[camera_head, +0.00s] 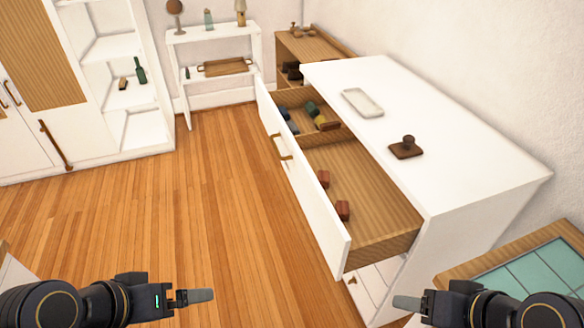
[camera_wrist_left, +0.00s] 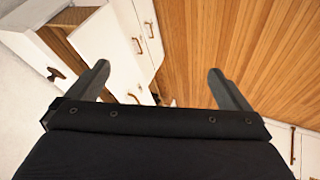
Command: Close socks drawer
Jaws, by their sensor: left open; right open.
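The white dresser (camera_head: 480,175) has a long top drawer (camera_head: 300,190) pulled well out toward the left. Its white front carries a brass handle (camera_head: 280,147). Inside the wooden drawer, small dark red bundles (camera_head: 342,209) lie in the near part, and blue, green and yellow rolled bundles (camera_head: 321,118) lie beyond a divider. My left gripper (camera_head: 192,297) is low at the left, open and empty, apart from the drawer front. It also shows open in the left wrist view (camera_wrist_left: 158,69). My right gripper (camera_head: 408,302) is open beside the dresser's near lower end, apart from the drawer.
A white tray (camera_head: 362,102) and a dark brown knobbed object (camera_head: 406,148) sit on the dresser top. A green-tiled table (camera_head: 535,270) stands at the near right. The wooden floor (camera_head: 180,200) left of the drawer is clear. White shelves (camera_head: 212,60) stand at the back.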

